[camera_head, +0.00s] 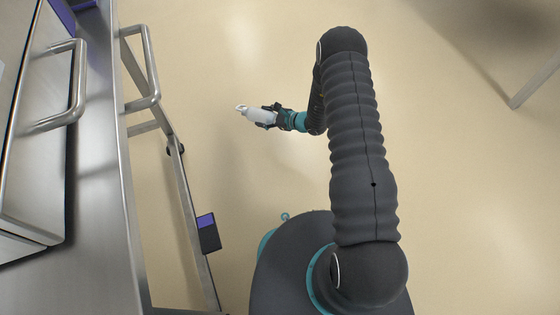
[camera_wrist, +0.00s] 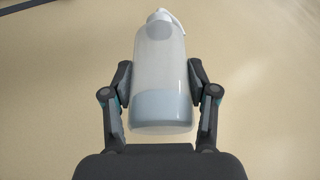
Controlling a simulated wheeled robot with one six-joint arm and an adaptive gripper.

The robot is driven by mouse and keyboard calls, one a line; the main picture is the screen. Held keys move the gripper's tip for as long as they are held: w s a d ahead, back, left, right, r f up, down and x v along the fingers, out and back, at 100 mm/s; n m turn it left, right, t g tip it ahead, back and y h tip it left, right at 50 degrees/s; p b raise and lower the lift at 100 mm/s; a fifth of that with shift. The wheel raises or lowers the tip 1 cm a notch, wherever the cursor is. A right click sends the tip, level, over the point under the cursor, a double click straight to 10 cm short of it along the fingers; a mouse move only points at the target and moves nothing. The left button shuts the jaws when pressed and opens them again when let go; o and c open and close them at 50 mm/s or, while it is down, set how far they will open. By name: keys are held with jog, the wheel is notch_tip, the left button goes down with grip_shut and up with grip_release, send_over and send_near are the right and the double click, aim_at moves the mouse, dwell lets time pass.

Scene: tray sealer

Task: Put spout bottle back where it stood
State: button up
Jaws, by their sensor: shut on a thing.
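The spout bottle (camera_wrist: 160,75) is a translucent, whitish bottle with a white spout cap and some pale contents. My gripper (camera_wrist: 160,88) is shut on its body, one finger on each side. In the head view the bottle (camera_head: 257,115) is held out over open floor, to the right of the steel machine frame, with its spout end pointing left. My gripper (camera_head: 272,116) holds it from the right. The place where the bottle stood cannot be told from these frames.
A steel machine (camera_head: 95,200) with bar handles (camera_head: 65,85) and a tubular side frame (camera_head: 180,190) fills the left. A small dark box with a purple top (camera_head: 207,232) sits on the frame. A metal leg (camera_head: 530,85) shows at the upper right. Floor between is clear.

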send_over(270, 161)
notch_tip(270, 161, down, 7)
jog(key=shift+s+a, duration=0.1)
jog(key=shift+f+b, duration=0.65)
jog(key=shift+f, duration=1.15)
jog(key=o, duration=1.4)
